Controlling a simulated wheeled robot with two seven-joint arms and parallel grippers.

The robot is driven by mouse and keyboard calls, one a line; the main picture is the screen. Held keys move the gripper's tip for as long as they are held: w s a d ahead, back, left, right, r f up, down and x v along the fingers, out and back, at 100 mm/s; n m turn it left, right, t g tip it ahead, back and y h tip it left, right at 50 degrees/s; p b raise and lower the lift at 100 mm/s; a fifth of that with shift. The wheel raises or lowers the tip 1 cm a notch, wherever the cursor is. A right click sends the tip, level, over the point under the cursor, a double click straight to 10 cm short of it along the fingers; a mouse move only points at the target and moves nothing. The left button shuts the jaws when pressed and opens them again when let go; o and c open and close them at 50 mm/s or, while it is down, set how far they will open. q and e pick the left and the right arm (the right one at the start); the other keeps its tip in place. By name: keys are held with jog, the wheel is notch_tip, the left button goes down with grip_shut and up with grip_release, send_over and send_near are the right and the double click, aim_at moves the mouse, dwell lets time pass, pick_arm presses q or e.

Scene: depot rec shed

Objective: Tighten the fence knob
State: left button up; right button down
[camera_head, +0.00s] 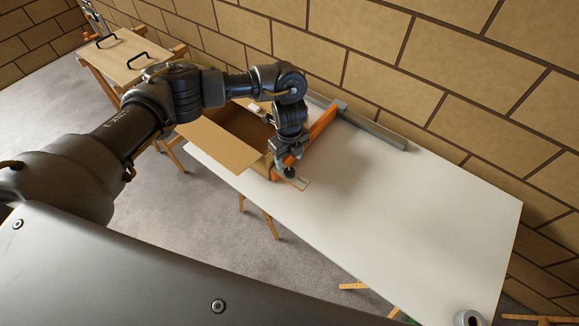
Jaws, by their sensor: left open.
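The orange fence (322,124) lies across the white table (420,200), running from the back edge toward the front edge. A small dark knob (289,173) shows at its front end, beside a small pale plate (300,184). My left gripper (284,164) points down right at the knob, with its jaws open. The gripper partly hides the knob, and I cannot tell whether the fingers touch it. My right gripper is not in view.
An open cardboard box (217,143) stands just left of the fence, under my left arm. A grey rail (372,127) runs along the table's back edge by the block wall. A roll (468,318) sits at the near right corner. The table right of the fence is clear.

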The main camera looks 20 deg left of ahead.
aim_at(289, 171)
pick_arm(q)
notch_tip(289, 171, down, 6)
jog(key=shift+p, duration=0.4)
jog(key=shift+c, duration=0.2)
jog(key=c, duration=1)
